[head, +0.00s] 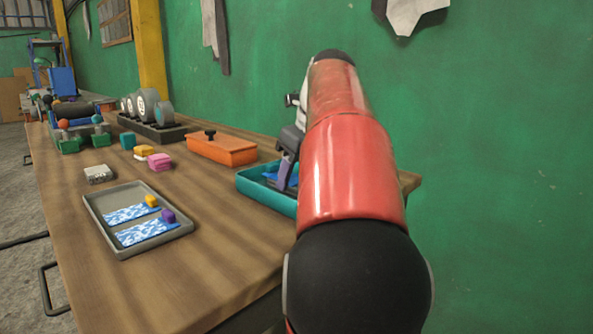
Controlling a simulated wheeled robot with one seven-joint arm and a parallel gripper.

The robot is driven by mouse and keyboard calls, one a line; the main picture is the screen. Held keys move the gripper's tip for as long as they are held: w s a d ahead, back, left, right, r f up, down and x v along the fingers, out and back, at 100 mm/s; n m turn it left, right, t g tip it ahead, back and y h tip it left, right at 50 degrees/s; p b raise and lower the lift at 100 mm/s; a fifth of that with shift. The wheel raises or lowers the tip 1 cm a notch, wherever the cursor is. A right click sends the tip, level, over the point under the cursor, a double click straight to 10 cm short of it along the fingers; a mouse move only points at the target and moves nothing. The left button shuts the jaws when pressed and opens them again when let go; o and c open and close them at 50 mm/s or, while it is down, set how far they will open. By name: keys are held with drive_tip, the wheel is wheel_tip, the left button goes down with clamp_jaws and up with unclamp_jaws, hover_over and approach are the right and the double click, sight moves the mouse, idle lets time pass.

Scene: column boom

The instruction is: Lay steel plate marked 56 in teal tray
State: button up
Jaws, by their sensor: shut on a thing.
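The teal tray (262,196) stands at the right end of the wooden table, partly hidden behind my red arm. My gripper (287,160) is over the tray, mostly hidden by my arm. It is shut on a narrow grey-purple slab that looks like the steel plate (285,174), tilted and reaching down inside the tray's rim. I cannot read any mark on it, nor tell whether it touches the tray floor. Something blue shows inside the tray beside it.
An orange lidded box (222,150) stands left of the tray. A dark rack (152,132) with several round grey weights is behind. A grey tray (140,218) with blue-white patches, a yellow and a purple piece is in front. Small blocks and dumbbells lie farther left.

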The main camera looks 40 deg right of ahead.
drive_tip(key=o, duration=1.5)
drive_tip(key=shift+o, duration=0.2)
drive_tip(key=p+v, duration=0.2)
drive_tip(key=v, duration=0.5)
drive_tip(key=shift+r, duration=0.15)
drive_tip(key=shift+s+r, duration=0.15)
drive_tip(key=shift+r, duration=0.1)
